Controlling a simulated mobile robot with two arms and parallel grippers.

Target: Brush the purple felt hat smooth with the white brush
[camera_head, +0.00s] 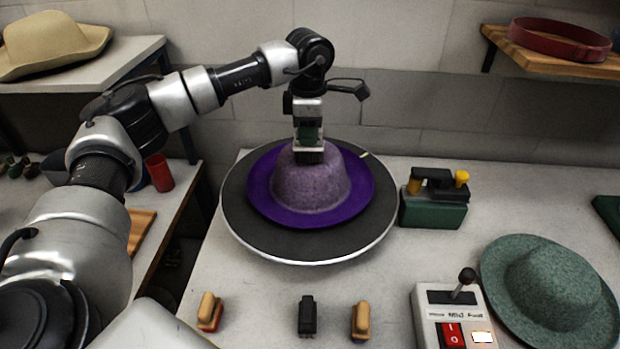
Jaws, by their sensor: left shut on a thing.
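The purple felt hat (268,196) lies brim down on a round black disc (240,232) with a pale rim. Its brim is deep purple and its crown looks paler and greyish. My left gripper (309,138) points down over the crown and is shut on the white brush (309,147). The brush is mostly hidden; a pale body, a green part between the fingers and a dark underside show. It is at the top of the crown and seems to touch it. My right gripper is not in view.
Several small brushes stand at the front: one tan and red (208,311), one black (307,315), one tan and orange (360,321). A green box (433,213) stands right of the disc. A control box with a lever (455,318) and a green hat (548,290) are at front right.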

